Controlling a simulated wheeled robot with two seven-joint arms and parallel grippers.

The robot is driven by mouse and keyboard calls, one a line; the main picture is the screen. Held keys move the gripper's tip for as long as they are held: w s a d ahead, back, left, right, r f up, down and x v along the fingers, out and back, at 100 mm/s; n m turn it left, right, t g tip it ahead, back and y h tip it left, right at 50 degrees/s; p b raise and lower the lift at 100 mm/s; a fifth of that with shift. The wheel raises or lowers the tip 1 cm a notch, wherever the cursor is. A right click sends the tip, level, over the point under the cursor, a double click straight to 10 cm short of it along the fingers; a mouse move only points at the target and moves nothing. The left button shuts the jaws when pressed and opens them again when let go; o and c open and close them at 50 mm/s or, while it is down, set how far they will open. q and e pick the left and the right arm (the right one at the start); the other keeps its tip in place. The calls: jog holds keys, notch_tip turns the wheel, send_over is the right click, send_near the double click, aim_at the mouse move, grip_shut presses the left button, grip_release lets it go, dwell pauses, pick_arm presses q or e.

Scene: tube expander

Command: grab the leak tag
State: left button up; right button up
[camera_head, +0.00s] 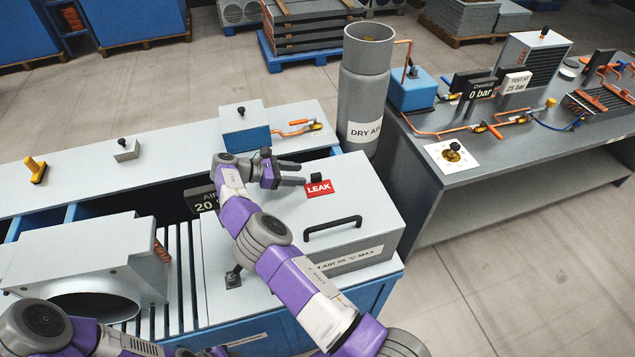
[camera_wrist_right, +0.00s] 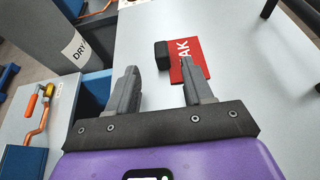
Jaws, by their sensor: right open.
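The leak tag (camera_head: 319,188) is a red plate with white "LEAK" lettering and a black block grip at one end. It lies on the pale grey lid of the dryer box. In the right wrist view the red plate (camera_wrist_right: 188,62) is partly hidden by one finger, and its black grip (camera_wrist_right: 161,50) is just beyond the fingertips, between their lines. My right gripper (camera_head: 302,174) is open and empty, just left of the tag. Its two fingers also show in the right wrist view (camera_wrist_right: 159,74). My left gripper (camera_head: 212,352) barely shows at the bottom edge; its jaws are unclear.
The lid has a black bar handle (camera_head: 333,228) in front of the tag. A grey "DRY AIR" cylinder (camera_head: 364,85) stands behind the box. An "AIR" display (camera_head: 201,198) is beside my right wrist. A second bench (camera_head: 480,165) stands at right, across a floor gap.

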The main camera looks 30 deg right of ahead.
aim_at(312, 175)
jog(key=shift+p+x, duration=0.7)
jog(key=shift+x, duration=1.85)
jog(key=shift+s+r, duration=0.15)
grip_shut()
